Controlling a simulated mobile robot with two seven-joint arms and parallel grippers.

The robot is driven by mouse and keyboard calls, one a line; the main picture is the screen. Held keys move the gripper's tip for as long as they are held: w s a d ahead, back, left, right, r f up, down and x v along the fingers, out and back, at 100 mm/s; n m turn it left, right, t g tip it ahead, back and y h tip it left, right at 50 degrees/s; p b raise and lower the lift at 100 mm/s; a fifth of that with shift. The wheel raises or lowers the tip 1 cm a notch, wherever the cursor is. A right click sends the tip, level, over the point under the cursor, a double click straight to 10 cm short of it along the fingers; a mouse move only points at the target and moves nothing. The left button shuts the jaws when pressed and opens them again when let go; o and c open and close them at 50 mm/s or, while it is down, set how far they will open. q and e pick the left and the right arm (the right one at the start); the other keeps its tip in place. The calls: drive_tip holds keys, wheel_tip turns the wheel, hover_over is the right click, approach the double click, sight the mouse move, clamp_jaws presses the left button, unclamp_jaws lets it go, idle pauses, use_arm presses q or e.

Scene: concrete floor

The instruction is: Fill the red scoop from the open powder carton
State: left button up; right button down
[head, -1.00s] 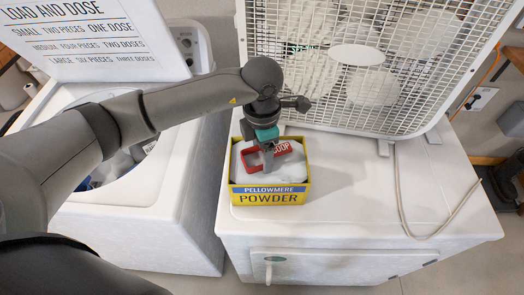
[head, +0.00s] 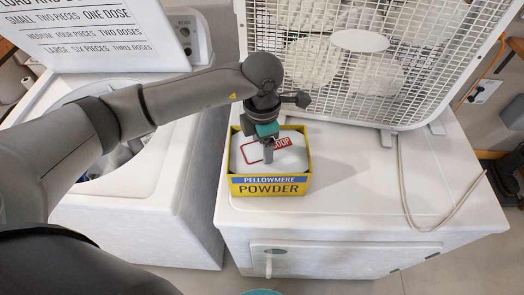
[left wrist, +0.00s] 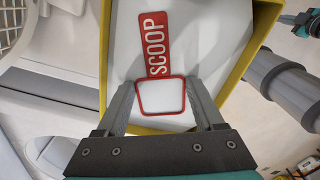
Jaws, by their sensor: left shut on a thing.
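The yellow powder carton (head: 270,188) stands open on the white machine top in the head view, with white powder inside. The red scoop (head: 283,143) is sunk in the powder, with its rim and labelled handle showing. In the left wrist view the scoop (left wrist: 155,45) has a red rim around white powder that looks about level with the surface around it. My left gripper (head: 268,158) points down into the carton, shut on the scoop, a finger on each side of its cup. The scoop's lower walls are hidden. A teal part at the head view's bottom edge may be my right gripper.
A white box fan (head: 360,70) stands behind the carton. Its cord (head: 412,215) lies on the right of the machine top (head: 345,215). A washer (head: 140,220) with an open drum and a dosing sign (head: 100,35) is at left. The top right of the carton is clear.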

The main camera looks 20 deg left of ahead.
sight(262, 156)
use_arm(q)
drive_tip(key=shift+r, duration=0.1)
idle(0.3)
wheel_tip(262, 156, up, 12)
drive_tip(key=p, duration=0.8)
idle(0.4)
